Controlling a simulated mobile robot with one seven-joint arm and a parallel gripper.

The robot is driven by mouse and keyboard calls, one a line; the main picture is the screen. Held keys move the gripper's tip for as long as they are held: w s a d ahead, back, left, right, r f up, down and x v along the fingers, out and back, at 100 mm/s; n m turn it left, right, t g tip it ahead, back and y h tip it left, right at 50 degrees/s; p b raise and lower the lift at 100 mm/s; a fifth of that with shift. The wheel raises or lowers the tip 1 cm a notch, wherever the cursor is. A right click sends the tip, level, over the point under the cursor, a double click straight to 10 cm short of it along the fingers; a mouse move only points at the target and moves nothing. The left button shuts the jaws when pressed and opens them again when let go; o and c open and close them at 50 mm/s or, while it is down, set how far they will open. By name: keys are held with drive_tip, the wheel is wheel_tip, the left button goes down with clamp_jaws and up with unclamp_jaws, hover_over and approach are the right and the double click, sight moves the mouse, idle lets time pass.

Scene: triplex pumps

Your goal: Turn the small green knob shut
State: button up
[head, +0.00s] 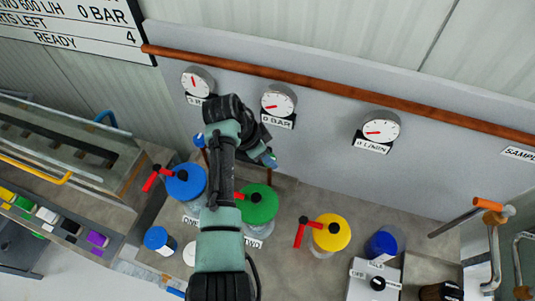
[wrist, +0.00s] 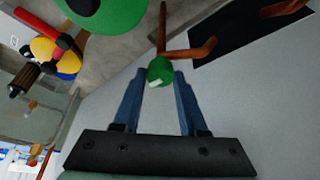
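The small green knob (wrist: 160,71) shows in the wrist view at the end of a copper pipe (wrist: 163,30), with a white mark on its near edge. My gripper (wrist: 160,76) has its two blue fingers apart, one on each side of the knob. The knob sits at the fingertips with little or no gap; I cannot tell whether they touch it. In the head view my gripper (head: 268,159) is below the middle gauge (head: 279,101), and my arm and gripper hide most of the knob there.
Large blue (head: 186,183), green (head: 260,206) and yellow (head: 331,233) pump heads with red handles stand on the bench below my arm. A small blue knob (head: 198,140) is left of my wrist. A copper rail (head: 330,87) crosses the panel above.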

clamp_jaws()
drive_tip(key=shift+n+p, duration=0.3)
drive_tip(key=n+p, duration=0.1)
drive_tip(key=n+t, duration=0.1)
drive_tip(key=shift+s+d+r+n+y+p, duration=0.15)
drive_tip(key=shift+n+y+p, duration=0.15)
drive_tip(key=shift+p, duration=0.1)
drive_tip(key=n+p, duration=0.1)
drive_tip(key=n, duration=0.1)
drive_tip(key=n+t+y+p, duration=0.1)
drive_tip(key=n, duration=0.1)
drive_tip(key=shift+d+n+y, duration=0.1)
drive_tip(key=shift+n+y, duration=0.2)
drive_tip(key=n+y, duration=0.1)
drive_tip(key=n, duration=0.1)
drive_tip(key=n+y+p, duration=0.1)
drive_tip(key=n, duration=0.2)
drive_tip(key=shift+d+t, duration=0.1)
drive_tip(key=shift+t, duration=0.2)
drive_tip(key=shift+d+n+y+b, duration=0.1)
drive_tip(key=shift+n+y+b, duration=0.6)
drive_tip(key=shift+n, duration=1.8)
drive_tip(key=shift+y, duration=0.3)
